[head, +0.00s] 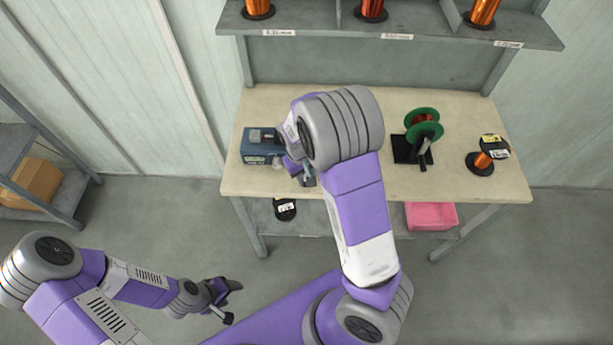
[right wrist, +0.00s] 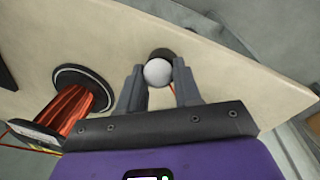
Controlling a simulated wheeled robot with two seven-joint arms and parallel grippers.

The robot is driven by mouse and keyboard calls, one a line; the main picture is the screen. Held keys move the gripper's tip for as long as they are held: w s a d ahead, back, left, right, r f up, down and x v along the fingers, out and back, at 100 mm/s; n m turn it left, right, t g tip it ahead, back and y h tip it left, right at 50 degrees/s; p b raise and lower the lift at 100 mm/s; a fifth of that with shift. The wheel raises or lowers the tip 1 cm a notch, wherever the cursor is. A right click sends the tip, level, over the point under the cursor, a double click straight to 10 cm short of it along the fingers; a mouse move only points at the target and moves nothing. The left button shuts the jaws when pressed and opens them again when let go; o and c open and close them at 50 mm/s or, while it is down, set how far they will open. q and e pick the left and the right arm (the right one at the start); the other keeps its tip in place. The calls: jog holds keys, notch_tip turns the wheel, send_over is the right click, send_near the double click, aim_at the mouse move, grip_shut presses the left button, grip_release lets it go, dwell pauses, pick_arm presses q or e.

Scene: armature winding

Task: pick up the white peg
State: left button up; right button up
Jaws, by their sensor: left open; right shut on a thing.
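The white peg (right wrist: 157,72) shows in the right wrist view as a pale round end between the fingers of my right gripper (right wrist: 159,66). The gripper is shut on it; a dark round piece lies just beyond it, against the pale tabletop. I cannot tell whether the peg touches the table. In the head view my right gripper (head: 306,179) is over the table's front left part, partly hidden by my arm, and the peg cannot be made out. My left gripper (head: 226,300) is open and empty, low in front of the table.
A copper wire spool (right wrist: 82,98) is left of my right gripper in the wrist view. On the table (head: 455,188) are a blue device (head: 258,152), a green-flanged spool (head: 424,124) on a black stand and a small copper spool (head: 482,162). A pink bin (head: 431,216) sits below.

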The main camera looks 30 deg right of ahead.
jog(key=shift+r+p, duration=1.45)
jog(key=shift+r, duration=3.55)
